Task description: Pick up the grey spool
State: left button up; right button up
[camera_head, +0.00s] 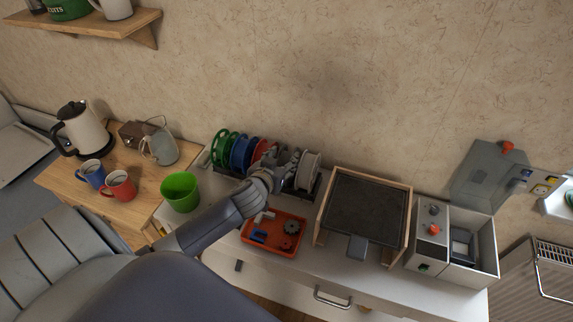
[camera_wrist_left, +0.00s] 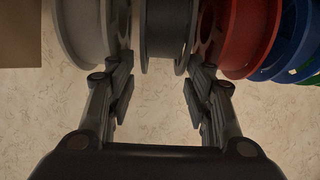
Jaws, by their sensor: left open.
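A row of filament spools stands on the white worktop against the wall. In the left wrist view the dark grey spool (camera_wrist_left: 167,30) is in the middle, between a pale spool (camera_wrist_left: 82,30) and a red spool (camera_wrist_left: 245,35). My left gripper (camera_wrist_left: 160,75) is open, with one finger on each side of the dark grey spool's near edge. I cannot tell whether the fingers touch it. In the head view my left gripper (camera_head: 280,163) reaches over the row and largely hides the dark grey spool. The pale spool (camera_head: 309,171) shows to its right.
Blue (camera_head: 241,152) and green spools (camera_head: 221,145) stand left of the gripper. An orange tray (camera_head: 262,250) with small parts lies below my arm, beside a green cup (camera_head: 181,191). A wood-framed dark panel (camera_head: 366,208) stands close on the right.

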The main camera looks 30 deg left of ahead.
aim_at(287, 157)
pick_arm(q)
jog(key=x, duration=0.1)
jog(key=p+x, duration=0.1)
jog(key=x, duration=0.1)
jog(key=shift+w+a+r, duration=0.1)
jog(key=shift+a+r, duration=0.1)
jog(key=shift+w+a+f, duration=0.1)
jog(key=shift+w+f, duration=0.25)
jog(key=shift+w, duration=0.3)
grip_shut()
